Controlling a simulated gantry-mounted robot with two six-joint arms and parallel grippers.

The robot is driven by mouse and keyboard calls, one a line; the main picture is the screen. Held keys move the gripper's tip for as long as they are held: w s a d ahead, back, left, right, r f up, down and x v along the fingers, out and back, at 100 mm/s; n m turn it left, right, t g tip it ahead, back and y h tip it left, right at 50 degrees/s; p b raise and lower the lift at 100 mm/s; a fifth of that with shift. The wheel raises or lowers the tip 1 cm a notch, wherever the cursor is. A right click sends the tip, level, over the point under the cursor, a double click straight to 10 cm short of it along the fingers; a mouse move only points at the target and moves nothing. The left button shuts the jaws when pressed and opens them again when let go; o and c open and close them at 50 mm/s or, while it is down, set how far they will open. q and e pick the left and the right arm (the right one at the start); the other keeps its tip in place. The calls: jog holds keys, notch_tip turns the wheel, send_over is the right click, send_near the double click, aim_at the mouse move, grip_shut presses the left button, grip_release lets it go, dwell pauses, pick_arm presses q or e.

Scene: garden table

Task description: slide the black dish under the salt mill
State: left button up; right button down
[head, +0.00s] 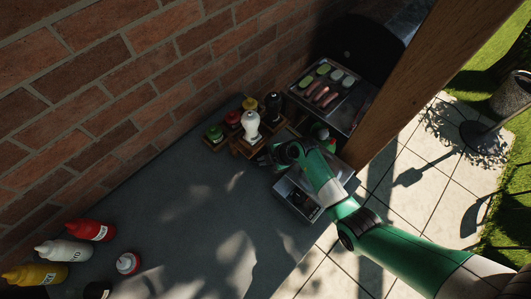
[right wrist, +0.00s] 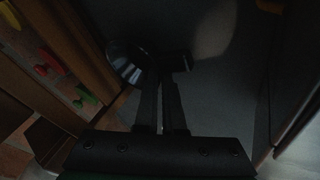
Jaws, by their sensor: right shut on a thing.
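The white salt mill (head: 251,122) stands upright at the wooden rack by the brick wall; whether it rests on the rack or a block is too small to tell. My right gripper (head: 264,159) is low over the grey counter, just in front of the rack and the mill. In the right wrist view its fingers (right wrist: 165,80) are close together, shut on the dark, glossy-rimmed black dish (right wrist: 125,62). The dish is in deep shadow, and its contact with the fingers is hard to see. The left gripper is not in view.
A black mill (head: 273,104) and red (head: 233,118), green (head: 214,132) and yellow-topped jars stand around the salt mill. A grill tray (head: 345,115) with food is behind right. The middle counter (head: 185,190) is clear.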

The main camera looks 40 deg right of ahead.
jog(key=shift+s+a+f+p, duration=0.1)
jog(key=shift+a+p, duration=0.05)
jog(key=shift+a, duration=0.3)
jog(key=shift+s+a+f+p, duration=0.1)
jog(key=shift+a+p, duration=0.05)
jog(key=shift+a, duration=0.25)
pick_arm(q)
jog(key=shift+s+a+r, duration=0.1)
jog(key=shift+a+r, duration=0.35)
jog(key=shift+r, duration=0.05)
pick_arm(e)
jog(key=c, duration=0.9)
grip_release()
jog(key=shift+r, duration=0.1)
jog(key=shift+c, duration=0.2)
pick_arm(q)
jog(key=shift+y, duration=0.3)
